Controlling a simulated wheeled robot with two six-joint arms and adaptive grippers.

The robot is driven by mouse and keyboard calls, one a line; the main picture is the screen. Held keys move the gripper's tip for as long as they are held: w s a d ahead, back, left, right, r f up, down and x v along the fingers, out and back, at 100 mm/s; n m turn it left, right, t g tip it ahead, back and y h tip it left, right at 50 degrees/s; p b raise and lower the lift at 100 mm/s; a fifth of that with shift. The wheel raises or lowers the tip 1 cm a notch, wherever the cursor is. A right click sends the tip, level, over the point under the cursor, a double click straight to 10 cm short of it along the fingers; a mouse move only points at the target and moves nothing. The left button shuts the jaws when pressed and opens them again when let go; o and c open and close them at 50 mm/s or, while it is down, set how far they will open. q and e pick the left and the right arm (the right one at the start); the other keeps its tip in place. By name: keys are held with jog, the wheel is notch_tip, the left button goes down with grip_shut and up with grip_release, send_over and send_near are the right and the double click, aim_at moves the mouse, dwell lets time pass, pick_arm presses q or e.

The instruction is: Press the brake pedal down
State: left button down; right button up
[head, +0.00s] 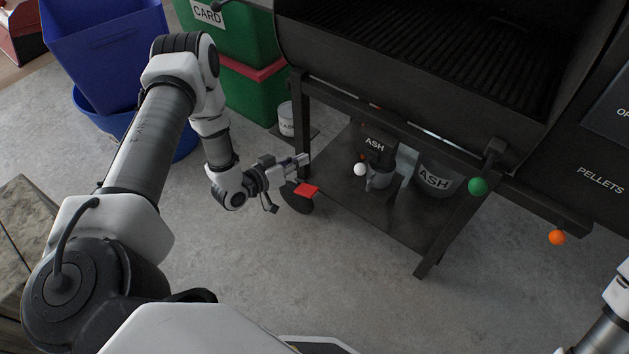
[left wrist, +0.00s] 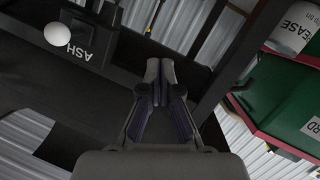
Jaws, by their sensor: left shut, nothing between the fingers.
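The brake pedal (head: 306,190) is a small red plate beside a dark caster wheel (head: 298,204), at the front left leg of the black grill stand. In the head view my left gripper (head: 302,159) is shut and empty, above the pedal and apart from it in the picture. The height gap between them is hard to judge. The left wrist view shows its two fingers (left wrist: 160,72) closed together; I cannot make out the pedal there. My right gripper is outside the view; only part of that arm shows at the lower right.
The grill stand's lower shelf (head: 386,220) holds ASH containers (head: 433,181) and a white ball knob (head: 360,169). A grease can (head: 286,119) stands by the left leg. Green bins (head: 252,95) and blue bins (head: 100,50) stand behind. The concrete floor in front is clear.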

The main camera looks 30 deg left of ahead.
pick_arm(q)
jog(key=a+f+y+b, duration=0.1)
jog(key=a+f+b, duration=0.2)
jog(key=f+b, duration=0.6)
jog(key=s+a+f+n+b, duration=0.1)
jog(key=a+f+b, duration=0.2)
jog(key=f+b, duration=0.5)
notch_tip(320, 180, down, 5)
jog(key=shift+s+a+f+t+y+b, duration=0.2)
jog(key=shift+a+t+y+b, duration=0.1)
jog(key=shift+y+b, duration=0.1)
jog(key=shift+r, duration=0.1)
jog(key=shift+w, duration=0.1)
jog(key=b, duration=0.6)
send_over(307, 196)
jog(key=f, duration=0.1)
jog(key=a+f, duration=0.1)
jog(key=f, duration=0.1)
jog(key=shift+w, duration=0.15)
jog(key=f+b, duration=0.1)
jog(key=d+f, duration=0.1)
jog(key=shift+s+d+f+b, duration=0.1)
jog(key=shift+s+f+b, duration=0.1)
jog(key=shift+f+b, duration=0.15)
jog(key=shift+d+f, duration=0.15)
jog(key=shift+f, duration=0.05)
jog(key=shift+d, duration=0.1)
